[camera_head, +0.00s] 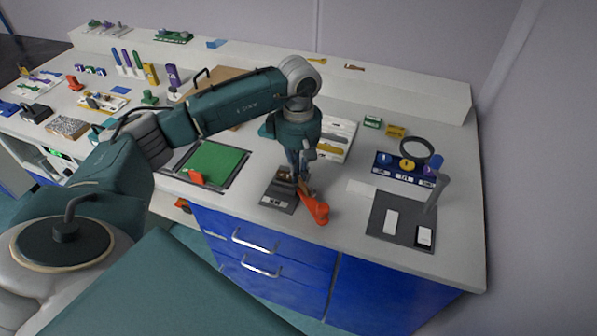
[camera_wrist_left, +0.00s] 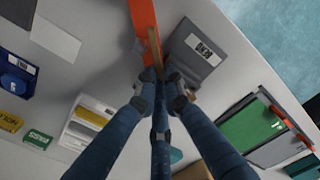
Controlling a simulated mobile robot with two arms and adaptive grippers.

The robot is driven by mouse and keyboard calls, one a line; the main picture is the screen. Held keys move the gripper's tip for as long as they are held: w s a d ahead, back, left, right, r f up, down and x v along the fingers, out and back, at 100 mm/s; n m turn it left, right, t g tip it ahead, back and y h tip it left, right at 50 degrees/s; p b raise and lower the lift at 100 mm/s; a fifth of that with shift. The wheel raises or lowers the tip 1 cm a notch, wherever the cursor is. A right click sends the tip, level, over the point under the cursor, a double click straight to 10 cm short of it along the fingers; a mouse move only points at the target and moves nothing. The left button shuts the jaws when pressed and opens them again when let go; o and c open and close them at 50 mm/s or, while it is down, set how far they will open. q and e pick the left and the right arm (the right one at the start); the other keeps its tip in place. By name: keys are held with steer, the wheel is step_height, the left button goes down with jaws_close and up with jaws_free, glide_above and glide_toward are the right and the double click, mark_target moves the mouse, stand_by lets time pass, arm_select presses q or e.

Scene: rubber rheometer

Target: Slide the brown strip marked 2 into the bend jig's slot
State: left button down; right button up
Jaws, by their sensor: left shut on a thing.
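My left gripper (camera_head: 297,178) is shut on a thin brown strip, seen nearly edge-on between the fingertips in the left wrist view (camera_wrist_left: 154,48). Its mark cannot be read. A long orange piece (camera_head: 316,208) lies alongside the jig, close to the strip. The slot is hidden by the fingers, and I cannot tell whether the strip touches the jig. My right gripper is not in view.
A white tray (camera_head: 345,127) with a yellow strip stands behind the gripper. A green mat (camera_head: 215,163) lies to the left.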

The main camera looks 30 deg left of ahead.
steer(key=shift+d+f, duration=0.1)
steer(key=shift+f, duration=0.2)
stand_by(0.9)
steer(key=shift+f+b, duration=1.3)
steer(key=shift+b, duration=0.2)
stand_by(3.4)
steer(key=shift+s, duration=0.15)
stand_by(0.5)
